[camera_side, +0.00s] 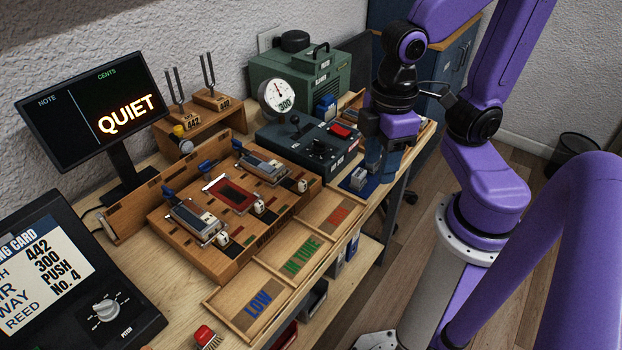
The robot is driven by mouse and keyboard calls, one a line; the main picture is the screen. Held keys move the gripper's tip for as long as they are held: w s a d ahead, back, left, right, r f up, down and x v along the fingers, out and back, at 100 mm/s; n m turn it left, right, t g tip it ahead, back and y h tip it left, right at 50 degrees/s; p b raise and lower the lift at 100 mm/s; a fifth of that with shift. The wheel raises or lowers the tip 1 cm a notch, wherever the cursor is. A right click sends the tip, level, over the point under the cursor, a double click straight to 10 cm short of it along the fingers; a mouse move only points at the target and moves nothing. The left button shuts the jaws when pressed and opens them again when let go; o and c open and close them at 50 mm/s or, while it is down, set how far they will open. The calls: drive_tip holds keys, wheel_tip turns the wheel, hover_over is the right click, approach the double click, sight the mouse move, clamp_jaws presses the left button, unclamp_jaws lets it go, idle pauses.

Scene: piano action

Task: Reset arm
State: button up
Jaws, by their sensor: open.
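My arm is purple with black joints and stands at the right of the picture. My gripper (381,178) points down at the right end of the workbench, over a small blue pad that holds a small grey and blue block (359,179). The jaws are open. I see nothing held between them, though the view of the gap is narrow. I cannot tell how far the fingertips are above the bench.
The bench (172,324) holds a wooden fixture with reed-like parts (235,200), labelled trays (256,302), a dark control box with a gauge (278,97), a green machine (295,77), tuning forks and a monitor reading QUIET (95,110). A dark card console (75,270) stands front left.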

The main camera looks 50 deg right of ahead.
drive_tip(key=s, duration=0.1)
drive_tip(key=n, duration=0.1)
drive_tip(key=s, duration=0.1)
drive_tip(key=shift+s+d+f+n, duration=0.3)
drive_tip(key=shift+d+f+n, duration=0.05)
drive_tip(key=shift+d+n, duration=0.05)
